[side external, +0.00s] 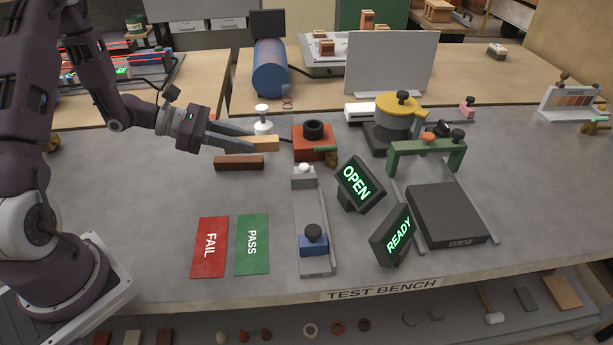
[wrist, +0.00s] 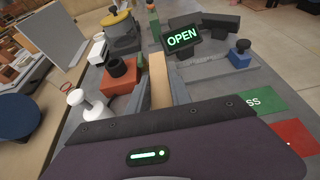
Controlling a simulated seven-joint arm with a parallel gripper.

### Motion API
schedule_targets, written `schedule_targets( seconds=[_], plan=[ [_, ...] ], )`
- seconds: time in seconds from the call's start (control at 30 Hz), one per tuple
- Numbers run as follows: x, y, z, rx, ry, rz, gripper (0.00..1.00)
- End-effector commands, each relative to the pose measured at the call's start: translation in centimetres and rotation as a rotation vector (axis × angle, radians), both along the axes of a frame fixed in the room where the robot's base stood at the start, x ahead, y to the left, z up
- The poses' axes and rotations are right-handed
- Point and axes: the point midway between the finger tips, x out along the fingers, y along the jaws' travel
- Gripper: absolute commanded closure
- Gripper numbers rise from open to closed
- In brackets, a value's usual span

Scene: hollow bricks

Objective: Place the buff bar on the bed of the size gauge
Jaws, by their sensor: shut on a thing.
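The buff bar (side external: 264,145) is held level in my gripper (side external: 248,142), above the bench. It sticks out past the fingertips, and in the wrist view the bar (wrist: 158,78) points away from the gripper body. The size gauge appears to be the long grey bed (side external: 311,205) with a grey end block at its far end and a blue slider (side external: 313,243) with a dark knob near its front end. Its bed looks empty between them. The bar is behind and left of the gauge, apart from it. The blue slider (wrist: 240,54) also shows in the wrist view.
A brown-red bar (side external: 239,162) lies below my gripper. An orange-red block (side external: 315,148) with a black ring stands close right of the held bar, a white knobbed piece (side external: 263,124) behind it. Lit OPEN (side external: 358,183) and READY (side external: 396,236) signs stand right of the gauge. FAIL (side external: 209,246) and PASS (side external: 252,244) mats lie left.

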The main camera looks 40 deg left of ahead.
Motion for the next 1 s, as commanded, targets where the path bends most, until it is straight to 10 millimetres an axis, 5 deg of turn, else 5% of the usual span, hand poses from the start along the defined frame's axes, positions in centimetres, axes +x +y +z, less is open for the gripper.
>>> schedule_targets(
  seconds=[0.5, 0.9, 0.93, 1.0],
  plan=[
    [0.3, 1.0, -10.1, -0.002, 0.001, 0.021, 1.00],
    [0.4, 1.1, -10.8, -0.001, 0.000, 0.022, 1.00],
    [0.3, 1.1, -10.7, 0.000, 0.000, 0.022, 0.69],
    [0.3, 1.1, -10.7, 0.000, 0.000, 0.022, 0.55]
  ],
)
